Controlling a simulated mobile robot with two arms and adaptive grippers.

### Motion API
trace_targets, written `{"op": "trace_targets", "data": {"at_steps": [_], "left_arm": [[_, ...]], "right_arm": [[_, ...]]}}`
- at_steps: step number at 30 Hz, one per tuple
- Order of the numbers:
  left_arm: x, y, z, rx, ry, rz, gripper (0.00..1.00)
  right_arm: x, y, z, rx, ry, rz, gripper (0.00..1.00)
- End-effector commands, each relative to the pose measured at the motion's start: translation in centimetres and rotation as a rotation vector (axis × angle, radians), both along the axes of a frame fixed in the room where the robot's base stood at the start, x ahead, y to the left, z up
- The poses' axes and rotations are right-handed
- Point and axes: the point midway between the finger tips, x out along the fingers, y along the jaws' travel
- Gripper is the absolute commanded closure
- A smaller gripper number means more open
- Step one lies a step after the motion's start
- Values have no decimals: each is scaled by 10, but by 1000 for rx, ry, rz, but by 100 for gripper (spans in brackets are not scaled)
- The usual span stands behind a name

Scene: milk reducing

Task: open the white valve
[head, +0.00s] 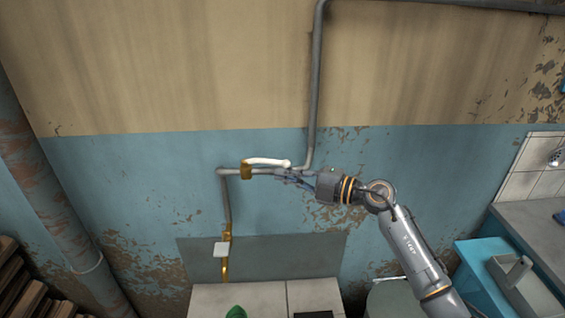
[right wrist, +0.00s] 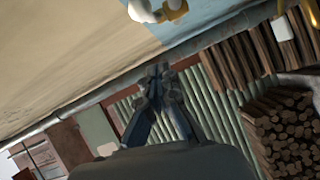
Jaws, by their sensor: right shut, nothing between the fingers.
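The white valve handle (head: 266,162) sits on a brass fitting (head: 246,170) in the grey pipe on the wall. In the head view the handle runs from the fitting to the right, roughly along the pipe. It also shows at the top edge of the right wrist view as a white piece (right wrist: 142,10), partly cut off. My right gripper (head: 284,174) is shut and empty at the right end of the handle, slightly below it. Its fingers (right wrist: 158,70) point past the handle in the right wrist view; I cannot tell whether they touch it. My left gripper is not in view.
A grey pipe (head: 316,80) rises up the wall, and another branch (head: 228,205) drops to a lower brass fitting with a white plate (head: 221,249). A tiled surface (head: 250,299) stands below. A blue cabinet (head: 480,262) is at right, and stacked wood (head: 28,297) at lower left.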

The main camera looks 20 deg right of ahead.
Motion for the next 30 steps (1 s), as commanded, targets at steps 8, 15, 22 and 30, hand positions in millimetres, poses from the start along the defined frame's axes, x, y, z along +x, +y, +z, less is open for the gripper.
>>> {"op": "trace_targets", "data": {"at_steps": [8,15,22,30], "left_arm": [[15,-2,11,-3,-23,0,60],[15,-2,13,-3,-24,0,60],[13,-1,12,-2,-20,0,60],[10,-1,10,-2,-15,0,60]], "right_arm": [[37,4,-5,3,1,-2,100],[49,-4,-9,1,1,-1,100],[50,-5,-10,0,0,0,100],[57,-12,-10,-3,1,2,100]]}}
